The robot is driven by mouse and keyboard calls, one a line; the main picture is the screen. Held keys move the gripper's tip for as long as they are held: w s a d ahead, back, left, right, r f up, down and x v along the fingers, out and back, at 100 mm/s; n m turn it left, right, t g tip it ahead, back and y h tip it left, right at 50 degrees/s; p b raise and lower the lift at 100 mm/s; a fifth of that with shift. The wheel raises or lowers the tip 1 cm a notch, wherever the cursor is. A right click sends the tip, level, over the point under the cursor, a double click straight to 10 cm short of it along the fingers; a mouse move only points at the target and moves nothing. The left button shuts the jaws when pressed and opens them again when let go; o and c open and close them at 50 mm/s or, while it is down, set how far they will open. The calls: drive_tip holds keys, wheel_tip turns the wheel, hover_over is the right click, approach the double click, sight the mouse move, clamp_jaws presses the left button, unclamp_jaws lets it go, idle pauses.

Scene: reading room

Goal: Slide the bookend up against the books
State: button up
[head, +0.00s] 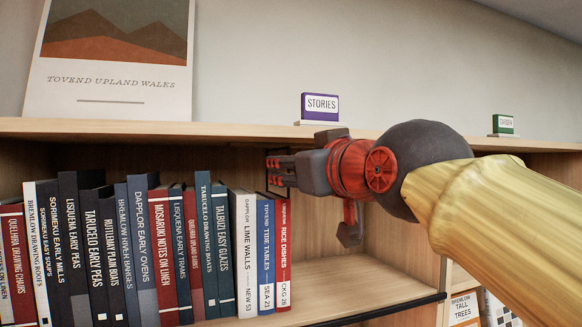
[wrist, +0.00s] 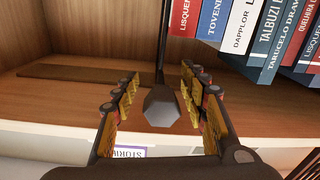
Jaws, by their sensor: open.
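The bookend (wrist: 163,45) is a thin dark upright seen nearly edge-on in the wrist view. It is beside the end of the book row. A grey faceted knob (wrist: 162,107) seems to be part of it. My gripper (wrist: 160,95) is open, with its yellow-padded fingers apart on either side of the knob. In the head view my gripper (head: 280,170) reaches in under the upper shelf and hides most of the bookend. The books (head: 283,260) stand in a row to the left, ending with a red one. I cannot tell whether the bookend touches it.
The upper shelf (head: 230,129) runs close above my gripper. A purple STORIES sign (head: 320,107) and a green sign (head: 503,124) stand on it. The shelf floor (head: 345,285) right of the books is clear up to a wooden divider. A dark rail (head: 385,308) edges its front.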

drive_tip(key=v, duration=1.2)
idle(0.3)
drive_tip(key=s+d+f+m+g+h+b, duration=0.15)
drive_tip(key=f+g+b, duration=0.25)
drive_tip(key=f, duration=1.9)
drive_tip(key=s+d+f+m+g+h+b, duration=0.1)
drive_tip(key=d+f+g+h+b, duration=0.2)
drive_tip(key=f, duration=1.9)
drive_tip(key=s+d+f+m+g+b, duration=0.1)
drive_tip(key=s+d+f+b, duration=0.1)
drive_tip(key=f, duration=0.7)
drive_tip(key=s+d+f+g+b, duration=0.2)
drive_tip(key=s+f+b, duration=0.2)
drive_tip(key=f+b, duration=0.3)
drive_tip(key=s+d+f+m+g+h+b, duration=0.1)
drive_tip(key=s+d+f+b, duration=0.2)
drive_tip(key=f, duration=1)
drive_tip(key=shift+m+g+b, duration=0.3)
drive_tip(key=shift+m+b, duration=0.05)
drive_tip(key=shift+b, duration=0.3)
drive_tip(key=shift+c, duration=0.3)
